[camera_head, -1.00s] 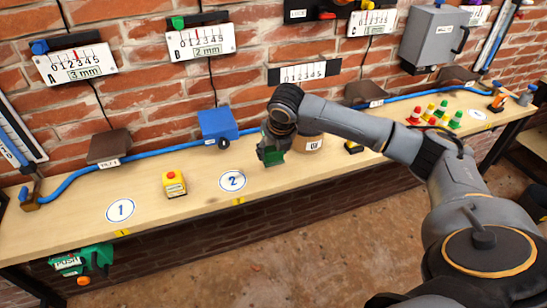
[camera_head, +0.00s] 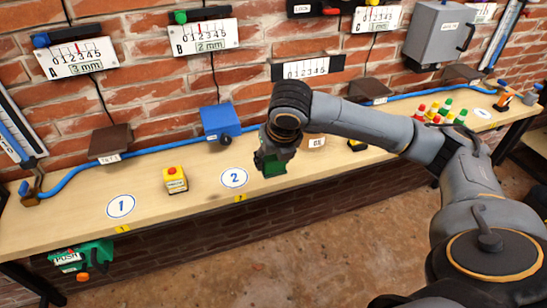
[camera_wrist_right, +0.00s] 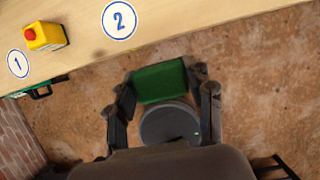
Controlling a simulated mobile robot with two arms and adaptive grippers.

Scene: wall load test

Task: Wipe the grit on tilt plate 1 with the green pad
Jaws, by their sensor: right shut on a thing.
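The green pad (camera_wrist_right: 160,83) is held between the two dark fingers of my right gripper (camera_wrist_right: 162,88) in the right wrist view, with the floor behind it. A brown tilted plate (camera_head: 110,139) with a small label stands at the back left of the bench, above circle 1. The label is too small to read surely, and I cannot make out grit. My left gripper is out of view.
A yellow box with a red button (camera_head: 176,181) stands between circle 1 (camera_head: 121,206) and circle 2 (camera_head: 234,177). A blue tilted box (camera_head: 220,122) and a blue hose (camera_head: 75,173) lie along the wall. A green unit (camera_head: 85,257) hangs under the front edge.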

